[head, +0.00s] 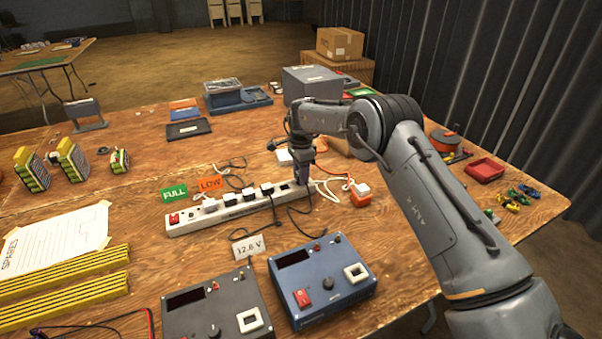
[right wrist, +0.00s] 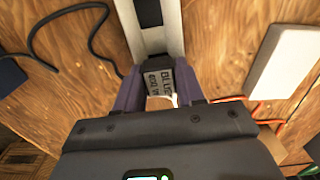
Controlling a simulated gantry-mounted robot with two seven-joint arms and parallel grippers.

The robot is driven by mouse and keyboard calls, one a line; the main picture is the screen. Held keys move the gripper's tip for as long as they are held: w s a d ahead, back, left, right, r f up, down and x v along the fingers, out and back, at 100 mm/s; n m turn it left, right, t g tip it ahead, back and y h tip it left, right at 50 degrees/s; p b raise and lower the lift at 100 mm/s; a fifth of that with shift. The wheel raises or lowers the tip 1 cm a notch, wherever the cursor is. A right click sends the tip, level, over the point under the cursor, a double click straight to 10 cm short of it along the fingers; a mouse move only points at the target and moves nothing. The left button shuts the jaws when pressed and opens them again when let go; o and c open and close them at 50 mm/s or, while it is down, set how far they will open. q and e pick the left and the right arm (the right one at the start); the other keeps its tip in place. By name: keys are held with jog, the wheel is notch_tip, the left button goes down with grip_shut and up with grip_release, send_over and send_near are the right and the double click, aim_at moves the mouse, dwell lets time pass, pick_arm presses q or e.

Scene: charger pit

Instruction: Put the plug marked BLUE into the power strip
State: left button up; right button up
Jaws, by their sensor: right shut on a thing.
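The white power strip (head: 240,212) lies slantwise on the wooden table, with several plugs seated along it. My right gripper (head: 303,178) is over the strip's far right end, pointing down. In the right wrist view its purple fingers (right wrist: 160,90) are shut on a dark plug (right wrist: 158,80) with a grey label reading BLUE. The strip (right wrist: 150,22) runs away from the plug there. The plug's prongs are hidden, so I cannot tell whether they are in a socket. My left gripper is not in view.
A blue power unit (head: 335,285) and a dark grey unit (head: 215,310) stand in front of the strip. An orange-and-white adapter (head: 360,195) is right of the gripper. Black and white cables lie around the strip. A white box (right wrist: 285,60) is beside it in the wrist view.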

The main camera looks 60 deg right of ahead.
dwell(0.3)
jog(key=shift+f, duration=0.4)
dwell(0.3)
dwell(0.8)
jog(key=shift+f, duration=0.15)
dwell(0.4)
jog(key=o, duration=1.2)
jog(key=shift+c, duration=0.2)
jog(key=o, duration=0.3)
